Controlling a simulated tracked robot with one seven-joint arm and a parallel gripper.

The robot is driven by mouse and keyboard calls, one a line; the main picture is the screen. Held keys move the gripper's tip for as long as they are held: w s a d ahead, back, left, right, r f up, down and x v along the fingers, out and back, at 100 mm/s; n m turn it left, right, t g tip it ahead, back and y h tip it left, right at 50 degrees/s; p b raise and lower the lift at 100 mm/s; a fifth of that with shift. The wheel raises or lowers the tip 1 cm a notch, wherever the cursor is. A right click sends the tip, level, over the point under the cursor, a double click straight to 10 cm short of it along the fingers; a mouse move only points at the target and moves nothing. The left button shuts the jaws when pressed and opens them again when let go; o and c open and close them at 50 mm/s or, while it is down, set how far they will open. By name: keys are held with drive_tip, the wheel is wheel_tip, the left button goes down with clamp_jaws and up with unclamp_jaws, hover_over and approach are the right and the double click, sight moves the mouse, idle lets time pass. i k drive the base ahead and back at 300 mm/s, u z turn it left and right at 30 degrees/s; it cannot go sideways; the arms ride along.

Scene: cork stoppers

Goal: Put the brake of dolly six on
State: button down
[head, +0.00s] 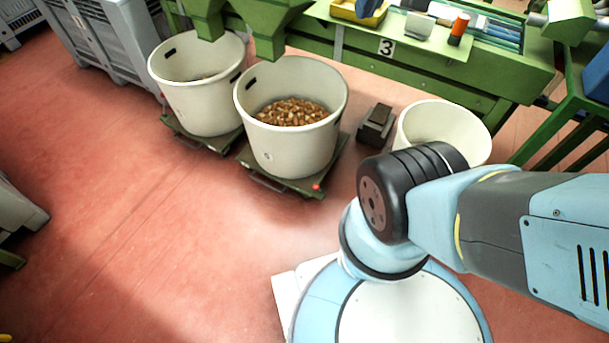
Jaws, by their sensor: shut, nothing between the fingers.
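Two low green dollies stand on the floor, each under a cream tub. The nearer dolly (298,186) carries a tub (290,150) part filled with cork stoppers (291,112). A small red knob or pedal (317,187) sticks out at its front right corner; I cannot tell whether it is a brake or how it is set. The left dolly (178,129) carries another tub (197,107) with a little in its bottom. No dolly number is readable, so I cannot tell which is dolly six. My gripper is out of view; only my arm shows.
A green bench (440,82) marked 3 runs behind the tubs. A third cream tub (447,127) is partly hidden by my arm, with a dark block or pedal (376,123) beside it. Grey crates (110,40) stand back left. The red floor (130,220) is open at front left.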

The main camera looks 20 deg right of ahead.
sight(316, 187)
drive_tip(key=u, duration=1.45)
drive_tip(key=k, duration=1.8)
drive_tip(key=z, duration=0.8)
drive_tip(key=i, duration=1)
drive_tip(key=u, duration=0.05)
